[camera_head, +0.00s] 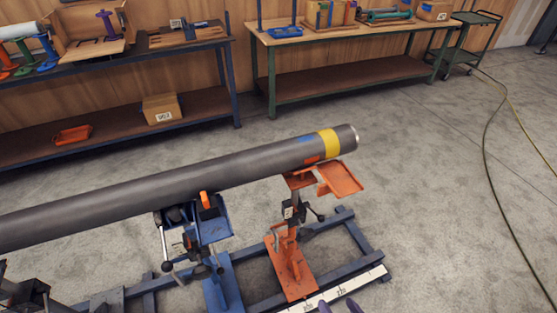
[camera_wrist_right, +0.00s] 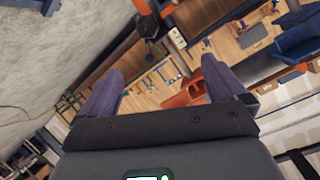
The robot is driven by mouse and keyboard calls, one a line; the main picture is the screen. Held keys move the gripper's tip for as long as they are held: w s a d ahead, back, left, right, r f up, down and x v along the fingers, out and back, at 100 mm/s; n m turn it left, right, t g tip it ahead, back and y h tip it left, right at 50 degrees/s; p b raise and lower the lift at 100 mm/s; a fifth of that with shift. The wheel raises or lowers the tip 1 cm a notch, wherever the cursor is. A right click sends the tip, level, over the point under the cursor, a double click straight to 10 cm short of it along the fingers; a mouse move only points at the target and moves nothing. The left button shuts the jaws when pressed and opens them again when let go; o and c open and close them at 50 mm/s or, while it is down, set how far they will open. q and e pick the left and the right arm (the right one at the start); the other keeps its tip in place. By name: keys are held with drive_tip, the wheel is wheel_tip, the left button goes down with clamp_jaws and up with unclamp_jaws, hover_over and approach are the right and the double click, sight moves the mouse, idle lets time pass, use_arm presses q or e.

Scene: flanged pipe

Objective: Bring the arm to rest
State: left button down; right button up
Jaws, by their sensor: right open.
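My right gripper (camera_head: 340,307) shows only as two purple fingertips at the bottom edge of the head view. In the right wrist view its two purple fingers (camera_wrist_right: 162,66) stand wide apart with nothing held between them. A long grey pipe (camera_head: 160,187) with a yellow band near its right end lies across a blue stand (camera_head: 212,230) and an orange stand (camera_head: 290,265). The right fingertips are in front of the stands, apart from the pipe in the picture. My left gripper does not show.
A blue floor frame (camera_head: 350,240) with a white scale strip (camera_head: 345,288) lies under the stands. Behind are a left workbench (camera_head: 100,145) and a right workbench (camera_head: 340,80). A cart (camera_head: 465,30) stands at back right. A hose (camera_head: 487,130) crosses otherwise clear floor.

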drive_tip(key=s+d+r+n+g+h+p, duration=0.1)
drive_tip(key=s+d+r+n+g+h, duration=0.3)
drive_tip(key=s+r+g, duration=0.7)
wheel_tip(320, 180, up, 36)
drive_tip(key=s+t+p, duration=0.1)
drive_tip(key=s+p, duration=0.1)
drive_tip(key=p, duration=3.6)
drive_tip(key=shift+d+t+h, duration=0.3)
drive_tip(key=shift+d+h, duration=0.05)
drive_tip(key=shift+h, duration=0.05)
drive_tip(key=shift+f, duration=0.1)
